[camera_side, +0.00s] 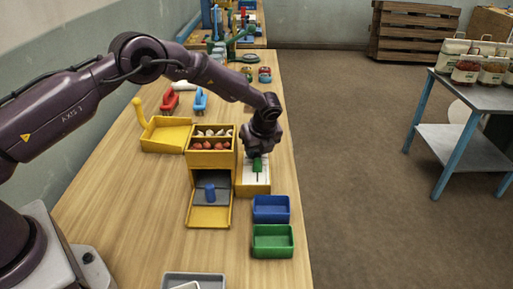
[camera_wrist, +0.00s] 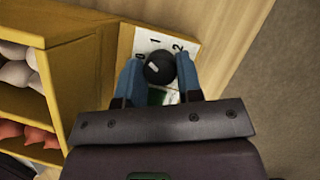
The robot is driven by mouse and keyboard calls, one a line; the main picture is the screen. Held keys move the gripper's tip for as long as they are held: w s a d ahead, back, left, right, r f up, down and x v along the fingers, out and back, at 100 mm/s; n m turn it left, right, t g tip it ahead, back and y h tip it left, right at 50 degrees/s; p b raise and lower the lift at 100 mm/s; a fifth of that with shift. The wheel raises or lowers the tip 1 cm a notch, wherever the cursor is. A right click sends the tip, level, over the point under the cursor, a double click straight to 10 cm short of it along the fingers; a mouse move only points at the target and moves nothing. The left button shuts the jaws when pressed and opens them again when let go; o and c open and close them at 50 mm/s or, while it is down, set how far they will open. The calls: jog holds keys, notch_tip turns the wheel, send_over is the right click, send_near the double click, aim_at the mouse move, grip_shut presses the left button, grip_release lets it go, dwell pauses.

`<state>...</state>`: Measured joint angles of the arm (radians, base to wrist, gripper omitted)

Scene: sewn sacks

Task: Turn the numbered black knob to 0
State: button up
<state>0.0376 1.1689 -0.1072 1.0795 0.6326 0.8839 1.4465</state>
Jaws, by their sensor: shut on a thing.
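The black knob (camera_wrist: 160,68) is round with a short white mark on top. It sits on a white dial plate (camera_wrist: 148,34) printed with 1 and 2, and a partly hidden figure at the left that looks like 0. The white mark lies left of the knob's centre, roughly toward that left figure; its exact aim is hard to tell. My gripper (camera_wrist: 160,80) has its two blue fingers shut on the knob, one on each side. In the side view my gripper (camera_side: 259,150) points down over the yellow panel box (camera_side: 255,189) and hides the knob.
Left of the panel stands a yellow shelf unit (camera_side: 211,159) with white and red sacks. A green part (camera_side: 257,166) shows just in front of my gripper. Blue (camera_side: 271,209) and green (camera_side: 272,241) trays lie nearer.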

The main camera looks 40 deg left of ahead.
jog(key=n+g, duration=0.1)
jog(key=n, duration=0.2)
jog(key=shift+w, duration=0.1)
jog(key=o, duration=0.9)
jog(key=shift+r, duration=0.1)
jog(key=v, duration=1.2)
jog(key=shift+w+d+r, duration=0.1)
jog(key=shift+d+r, duration=0.2)
jog(key=shift+d, duration=0.1)
jog(key=shift+a, duration=0.1)
